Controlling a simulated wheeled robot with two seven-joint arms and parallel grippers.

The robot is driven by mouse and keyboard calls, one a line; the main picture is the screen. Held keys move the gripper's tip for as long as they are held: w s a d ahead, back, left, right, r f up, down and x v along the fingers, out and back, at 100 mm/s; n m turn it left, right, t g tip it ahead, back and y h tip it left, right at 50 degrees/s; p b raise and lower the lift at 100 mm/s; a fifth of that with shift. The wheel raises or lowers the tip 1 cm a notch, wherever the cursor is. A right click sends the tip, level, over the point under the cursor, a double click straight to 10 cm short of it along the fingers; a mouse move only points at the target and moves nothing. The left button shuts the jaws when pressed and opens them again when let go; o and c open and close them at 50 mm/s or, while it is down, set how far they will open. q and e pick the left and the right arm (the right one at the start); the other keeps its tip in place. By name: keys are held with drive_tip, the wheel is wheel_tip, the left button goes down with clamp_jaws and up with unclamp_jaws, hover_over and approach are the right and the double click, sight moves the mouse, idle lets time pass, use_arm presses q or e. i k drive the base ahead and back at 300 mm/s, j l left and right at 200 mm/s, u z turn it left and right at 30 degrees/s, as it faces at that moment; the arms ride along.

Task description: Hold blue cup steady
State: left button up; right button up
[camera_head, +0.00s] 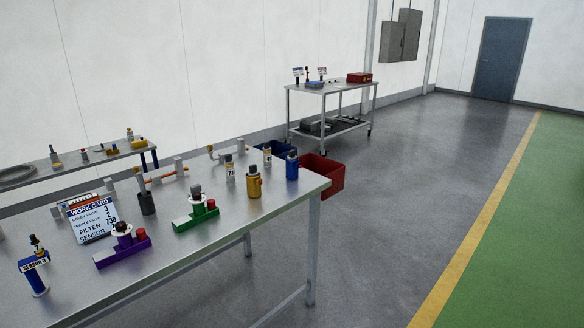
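No plain open cup can be made out. A blue cylinder with a dark top (292,166) stands upright near the far right corner of the metal table (150,285). A yellow canister (254,183) stands to its left, apart from it. A blue sensor stand labelled SENSOR 3 (35,275) is at the table's left. Neither of my grippers is in view.
A purple valve (122,250), a green valve (196,214), a work card (90,218) and white labelled bottles (229,168) stand on the table. Red (324,178) and blue (270,149) bins stand beyond it. A cart (330,88) is behind. Floor at right is clear.

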sight(291, 157)
drive_tip(key=i+l+u, duration=0.15)
drive_tip(key=u, duration=0.2)
drive_tip(key=i+l+u, duration=0.15)
drive_tip(key=u, duration=0.15)
drive_tip(key=i+l+u, duration=0.1)
drive_tip(key=u, duration=0.25)
drive_tip(key=i+l+u, duration=0.1)
drive_tip(key=l, duration=0.3)
drive_tip(key=i+l, duration=0.2)
drive_tip(key=l, duration=0.2)
drive_tip(key=i+l+u, duration=0.15)
drive_tip(key=l, duration=0.25)
drive_tip(key=i+l+u, duration=0.1)
drive_tip(key=l, duration=0.3)
drive_tip(key=i+l, duration=0.1)
drive_tip(key=l, duration=0.35)
drive_tip(key=i+l+u, duration=0.15)
drive_tip(key=l, duration=0.25)
drive_tip(key=i+l, duration=0.1)
drive_tip(key=l, duration=0.8)
drive_tip(key=i+l, duration=0.15)
drive_tip(key=l, duration=0.3)
